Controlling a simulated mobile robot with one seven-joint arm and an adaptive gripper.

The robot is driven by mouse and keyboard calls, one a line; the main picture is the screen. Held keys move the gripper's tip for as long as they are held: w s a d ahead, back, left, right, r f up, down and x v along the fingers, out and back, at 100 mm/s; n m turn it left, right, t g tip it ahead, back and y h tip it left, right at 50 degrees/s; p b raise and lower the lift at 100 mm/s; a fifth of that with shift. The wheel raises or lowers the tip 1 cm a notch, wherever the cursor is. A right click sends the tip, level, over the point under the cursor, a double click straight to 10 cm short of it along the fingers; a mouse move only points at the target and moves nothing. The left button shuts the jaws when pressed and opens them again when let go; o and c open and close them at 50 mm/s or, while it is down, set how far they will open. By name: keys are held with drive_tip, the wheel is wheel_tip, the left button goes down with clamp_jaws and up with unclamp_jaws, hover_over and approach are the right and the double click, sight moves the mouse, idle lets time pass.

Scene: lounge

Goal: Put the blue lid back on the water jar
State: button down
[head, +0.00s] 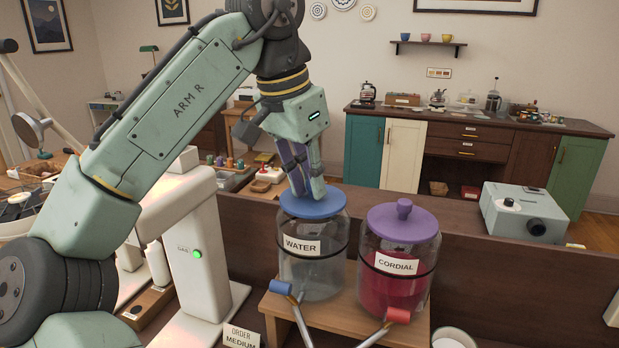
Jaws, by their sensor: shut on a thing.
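The clear water jar (312,273), labelled WATER, stands upright on a small wooden stand. The blue lid (332,207) is at the jar's mouth, roughly level and lined up with it. I cannot tell whether it is fully seated. My gripper (306,190) points down from above with its fingers together at the top of the blue lid. It is shut on the lid; the fingers hide the part they grip.
The cordial jar (396,280) stands close on the right under a purple lid (403,222). The wooden stand (345,325) has taps with blue and red ends in front. A white machine (205,260) is at left, a grey-green projector-like box (525,212) at right.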

drive_tip(key=shift+f, duration=0.6)
drive_tip(key=c, duration=1.4)
unclamp_jaws()
drive_tip(key=shift+c, duration=0.2)
drive_tip(key=shift+v, duration=3)
drive_tip(key=shift+s+f, duration=0.1)
